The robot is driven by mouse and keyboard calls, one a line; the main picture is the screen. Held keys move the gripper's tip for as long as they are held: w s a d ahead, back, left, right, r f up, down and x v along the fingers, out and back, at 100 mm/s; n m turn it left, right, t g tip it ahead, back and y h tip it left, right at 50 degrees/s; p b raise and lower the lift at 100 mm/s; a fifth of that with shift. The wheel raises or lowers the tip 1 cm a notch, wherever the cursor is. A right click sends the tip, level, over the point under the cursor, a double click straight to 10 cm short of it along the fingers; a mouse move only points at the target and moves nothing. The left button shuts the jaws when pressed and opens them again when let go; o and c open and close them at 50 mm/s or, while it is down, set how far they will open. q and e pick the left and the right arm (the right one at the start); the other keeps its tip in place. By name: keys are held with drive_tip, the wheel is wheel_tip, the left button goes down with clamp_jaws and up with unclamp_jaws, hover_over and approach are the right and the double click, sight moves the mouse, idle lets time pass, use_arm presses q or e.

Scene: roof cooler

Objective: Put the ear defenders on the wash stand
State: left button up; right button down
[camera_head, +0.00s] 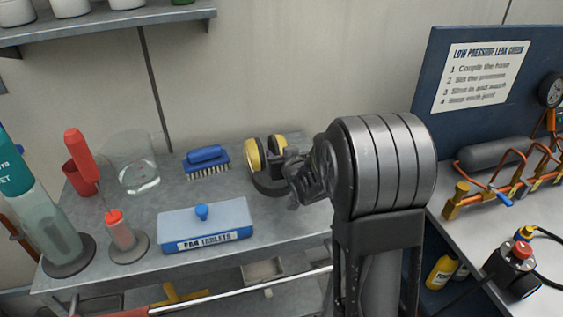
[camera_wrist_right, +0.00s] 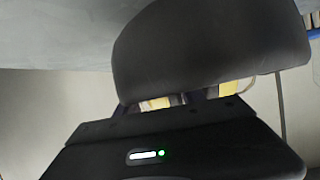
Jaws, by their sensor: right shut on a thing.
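The ear defenders (camera_head: 254,156), with yellow cups and a dark band, are at the back right of the grey metal wash stand (camera_head: 180,277). The band looks low against the stand top; I cannot tell whether it touches. My right gripper (camera_head: 291,172) is shut on the ear defenders from the right, and its wrist hides part of them. In the right wrist view a large dark curved shape, probably their band (camera_wrist_right: 210,50), fills the upper middle, with yellow bits (camera_wrist_right: 236,93) behind it. My left gripper is not in view.
A bench with copper pipework (camera_head: 500,165) stands at the right. A shelf (camera_head: 110,22) hangs above left.

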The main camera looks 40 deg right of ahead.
drive_tip(key=shift+f, duration=0.75)
drive_tip(key=shift+r, duration=0.1)
drive_tip(key=c, duration=0.7)
unclamp_jaws()
